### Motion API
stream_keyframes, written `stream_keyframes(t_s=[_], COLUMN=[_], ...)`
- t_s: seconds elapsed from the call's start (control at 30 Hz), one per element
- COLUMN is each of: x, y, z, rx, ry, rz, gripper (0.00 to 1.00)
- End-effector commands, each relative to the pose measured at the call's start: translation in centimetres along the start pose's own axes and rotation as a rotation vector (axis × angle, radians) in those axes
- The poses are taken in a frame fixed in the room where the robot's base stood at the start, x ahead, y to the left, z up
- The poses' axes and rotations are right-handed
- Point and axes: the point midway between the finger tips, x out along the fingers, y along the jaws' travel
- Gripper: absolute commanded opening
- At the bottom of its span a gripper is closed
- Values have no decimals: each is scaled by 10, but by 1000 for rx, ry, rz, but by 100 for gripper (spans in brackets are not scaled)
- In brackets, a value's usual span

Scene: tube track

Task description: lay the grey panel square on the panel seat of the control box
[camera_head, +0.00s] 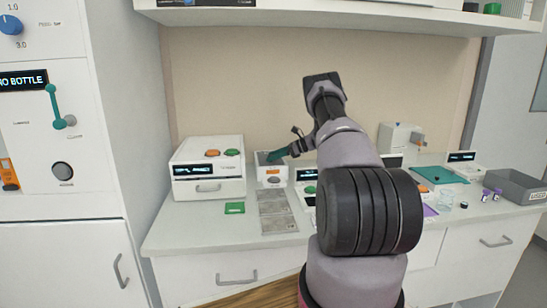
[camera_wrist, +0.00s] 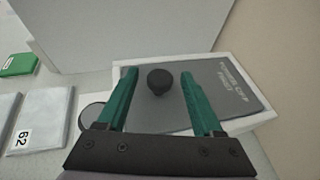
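The grey panel (camera_wrist: 215,88) has a black knob (camera_wrist: 159,81) and printed lettering, partly unreadable. It lies on top of the white control box (camera_head: 271,176), inside or on its pale rim (camera_wrist: 262,122); I cannot tell whether it is fully down or exactly square. The panel seat is hidden under it. My gripper (camera_wrist: 159,74) is over the panel, its green fingers apart on either side of the knob, with visible gaps to it. In the head view, my gripper (camera_head: 272,156) is at the box top, and the panel (camera_head: 263,157) is partly hidden behind it.
A larger white box (camera_head: 208,170) with orange and green buttons stands just left. Grey plates (camera_head: 277,213) and a green piece (camera_head: 234,208) lie in front on the bench. A shelf (camera_head: 340,14) hangs above. A grey bin (camera_head: 515,186) is at the far right.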

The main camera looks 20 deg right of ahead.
Motion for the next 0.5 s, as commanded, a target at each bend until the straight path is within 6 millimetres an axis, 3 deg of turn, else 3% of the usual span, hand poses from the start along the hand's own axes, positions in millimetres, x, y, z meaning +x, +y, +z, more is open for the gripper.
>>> stream_keyframes(t_s=[0.17, 0.5], x=[-8, -78], y=[-1, -1], z=[3, 2], rx=[0, 0], ry=[0, 0], rz=[-2, -4], gripper=[68, 68])
